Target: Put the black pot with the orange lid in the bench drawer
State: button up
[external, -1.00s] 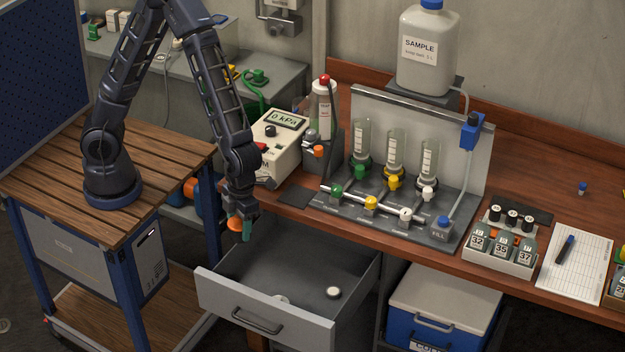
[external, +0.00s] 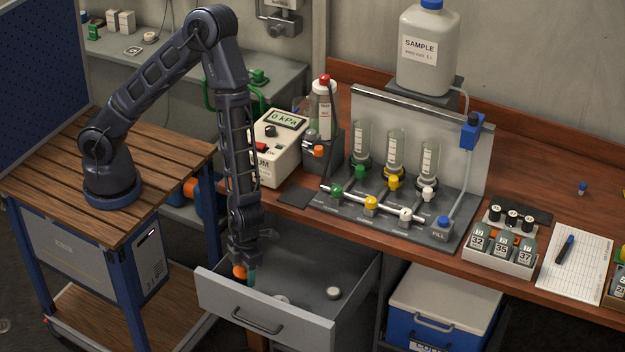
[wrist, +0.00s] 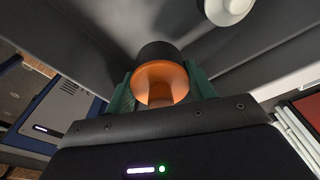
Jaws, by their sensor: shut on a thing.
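My gripper (external: 246,273) is shut on the black pot with the orange lid. In the wrist view the pot (wrist: 158,52) shows its dark body and orange lid (wrist: 161,82) between the green fingers. In the external view the orange lid (external: 239,272) shows beside the fingers, and most of the pot is hidden. The bench drawer (external: 265,320) is pulled open below the bench. My gripper is over the left part of the drawer, near its front. I cannot tell whether the pot touches the drawer floor.
In the drawer lie a white round item (external: 333,293) and another pale one (external: 281,299) near the front wall. A blue cooler (external: 440,300) stands right of the drawer. The drawer's middle and back are clear. The bench (external: 520,280) holds a valve rack and several vials.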

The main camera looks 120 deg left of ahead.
jog(key=shift+f, duration=3.8)
jog(key=shift+f, duration=0.1)
jog(key=o, duration=1)
